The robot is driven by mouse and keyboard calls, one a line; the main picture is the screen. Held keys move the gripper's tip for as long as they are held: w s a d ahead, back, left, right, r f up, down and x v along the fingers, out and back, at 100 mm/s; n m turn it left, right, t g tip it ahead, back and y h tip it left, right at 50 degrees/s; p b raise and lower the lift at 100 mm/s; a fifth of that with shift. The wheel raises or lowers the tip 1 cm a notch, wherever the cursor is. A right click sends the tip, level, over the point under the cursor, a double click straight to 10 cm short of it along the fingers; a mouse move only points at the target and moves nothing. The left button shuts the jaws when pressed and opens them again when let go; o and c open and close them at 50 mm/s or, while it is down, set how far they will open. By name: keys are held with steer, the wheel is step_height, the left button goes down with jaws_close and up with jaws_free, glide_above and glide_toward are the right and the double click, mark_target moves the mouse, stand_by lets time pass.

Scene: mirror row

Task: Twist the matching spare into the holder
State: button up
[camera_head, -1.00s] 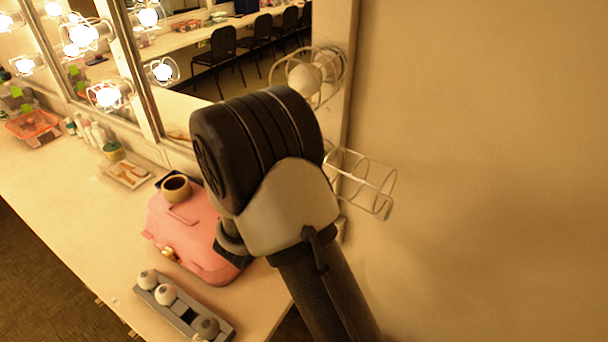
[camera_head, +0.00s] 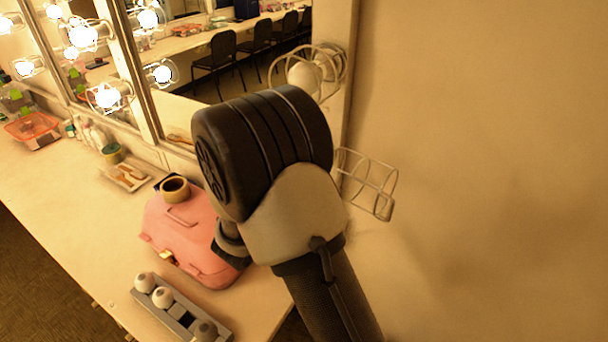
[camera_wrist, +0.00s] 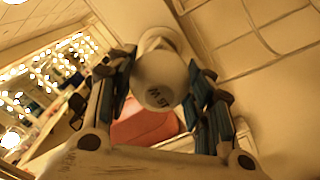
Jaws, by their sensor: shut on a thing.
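In the wrist view my gripper (camera_wrist: 162,78) is shut on a white round bulb (camera_wrist: 158,82) with small dark print, too blurred and turned to read surely. Behind the bulb is a pale round fitting (camera_wrist: 158,40), perhaps the holder; I cannot tell whether the bulb touches it. In the head view my arm hides the gripper, the held bulb and any holder behind it. An open wire cage (camera_head: 370,185) sticks out right of my arm. The grey spare rack (camera_head: 168,318) holds several white bulbs (camera_head: 162,297) and has a dark empty slot.
An unlit bulb (camera_head: 304,76) sits in a wire cage on the mirror frame above my arm. A pink case (camera_head: 195,245) with a tape roll (camera_head: 174,188) stands on the counter (camera_head: 75,200). Lit caged bulbs line the mirrors at left. The right wall is bare.

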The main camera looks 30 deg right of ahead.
steer(key=shift+m+b, duration=0.6)
steer(key=shift+b, duration=0.3)
steer(key=o, duration=1)
steer(key=v, duration=1.2)
steer(key=s+d+m+g+y, duration=0.2)
steer(key=s+d+m+g, duration=0.25)
steer(key=s, duration=0.45)
steer(key=s+d+m+g+y, duration=0.3)
steer(key=s+d+m+g, duration=0.15)
steer(key=s, duration=0.35)
steer(key=s+a+r+m+t+y, duration=0.1)
steer(key=s+a+y, duration=0.1)
steer(key=a+y, duration=0.1)
steer(key=s+a+r+m+t+y, duration=0.1)
steer(key=s+a+m+y, duration=0.1)
steer(key=a, duration=0.3)
steer(key=s+a+m+t+y, duration=0.2)
steer(key=a+y, duration=0.2)
steer(key=y, duration=0.1)
steer(key=shift+s+a+r, duration=0.25)
steer(key=shift+r, duration=0.15)
